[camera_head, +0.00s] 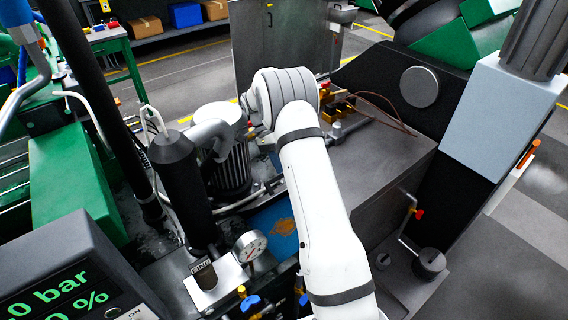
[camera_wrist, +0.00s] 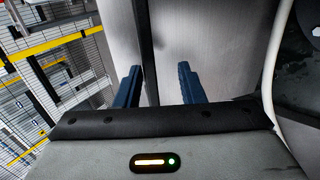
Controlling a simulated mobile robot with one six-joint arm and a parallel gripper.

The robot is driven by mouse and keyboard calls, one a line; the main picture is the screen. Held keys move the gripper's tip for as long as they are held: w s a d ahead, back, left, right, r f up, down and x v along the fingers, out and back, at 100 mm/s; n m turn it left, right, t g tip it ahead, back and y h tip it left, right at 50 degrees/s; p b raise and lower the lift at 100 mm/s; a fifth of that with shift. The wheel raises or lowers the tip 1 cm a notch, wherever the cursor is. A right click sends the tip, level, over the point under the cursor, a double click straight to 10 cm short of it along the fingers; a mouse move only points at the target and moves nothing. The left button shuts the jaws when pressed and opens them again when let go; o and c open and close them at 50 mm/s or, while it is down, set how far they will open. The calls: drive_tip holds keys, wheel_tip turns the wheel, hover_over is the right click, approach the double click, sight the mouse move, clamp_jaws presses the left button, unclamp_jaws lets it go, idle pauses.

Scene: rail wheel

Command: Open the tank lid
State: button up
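A grey metal panel (camera_head: 285,48) stands upright beyond my arm in the head view; it looks like the tank lid, but I cannot be sure. A grey box-shaped tank (camera_head: 385,165) with a flat metal top is just right of my arm. My arm reaches up the middle and hides my gripper in the head view. In the wrist view my gripper (camera_wrist: 160,86) has its two blue fingers apart, with nothing visibly held. A plain grey surface (camera_wrist: 222,50) fills the view beyond the fingers, and a dark strip runs behind them. I cannot tell whether they touch it.
A ribbed cylinder (camera_head: 230,165) and a black column (camera_head: 180,185) stand left of my arm. A pressure gauge (camera_head: 250,246) and a display box (camera_head: 75,275) are in front. A valve pipe (camera_head: 408,215) is at the right. Open floor (camera_head: 185,72) shows behind.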

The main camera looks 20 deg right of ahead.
wheel_tip(320, 180, up, 10)
drive_tip(key=b, duration=0.2)
idle(0.4)
